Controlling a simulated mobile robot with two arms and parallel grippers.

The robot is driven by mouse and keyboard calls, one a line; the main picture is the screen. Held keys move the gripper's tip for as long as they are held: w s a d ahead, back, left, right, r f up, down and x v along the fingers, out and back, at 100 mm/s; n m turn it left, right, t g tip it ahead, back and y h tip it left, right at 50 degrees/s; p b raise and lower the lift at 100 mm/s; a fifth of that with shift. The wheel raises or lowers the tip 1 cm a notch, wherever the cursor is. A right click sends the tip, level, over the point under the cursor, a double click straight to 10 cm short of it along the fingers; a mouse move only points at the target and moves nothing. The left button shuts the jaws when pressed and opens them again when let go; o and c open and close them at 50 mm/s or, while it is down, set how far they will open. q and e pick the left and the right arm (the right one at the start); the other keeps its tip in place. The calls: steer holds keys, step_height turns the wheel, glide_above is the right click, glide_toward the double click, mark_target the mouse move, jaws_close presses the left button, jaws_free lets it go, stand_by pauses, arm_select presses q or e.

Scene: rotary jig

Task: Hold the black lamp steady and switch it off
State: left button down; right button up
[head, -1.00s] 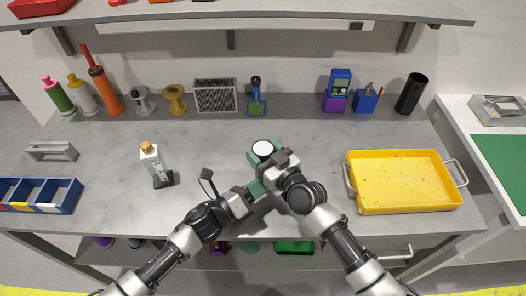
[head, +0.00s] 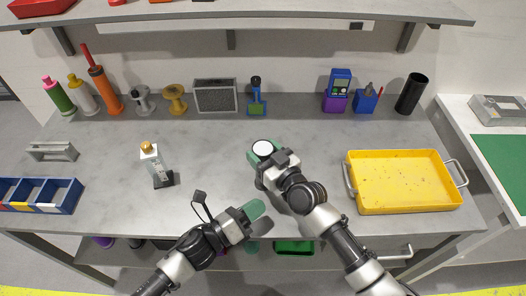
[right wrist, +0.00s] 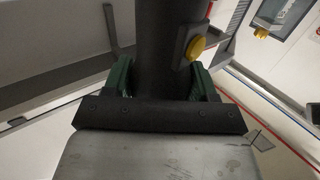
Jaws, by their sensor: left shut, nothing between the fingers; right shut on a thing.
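My right gripper (head: 265,155) is shut on the black lamp, whose round white end (head: 262,147) faces up in the head view. In the right wrist view, the lamp's dark cylindrical body (right wrist: 166,40) stands between the green fingertips. A yellow button (right wrist: 196,47) on a grey plate sits on its side, uncovered. I cannot tell whether the white end is lit. My left gripper (head: 254,209) is shut and empty, below and left of the right gripper, apart from the lamp and near the table's front edge.
A yellow tray (head: 352,198) lies at the right. A pale bottle-like item with an amber top (head: 153,160) stands left of centre. Several tools and a black cup (head: 411,93) line the back. A blue bin (head: 68,197) is at the left. The middle-left worktop (head: 215,150) is clear.

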steer(key=o, duration=1.1)
steer(key=shift+c, duration=0.2)
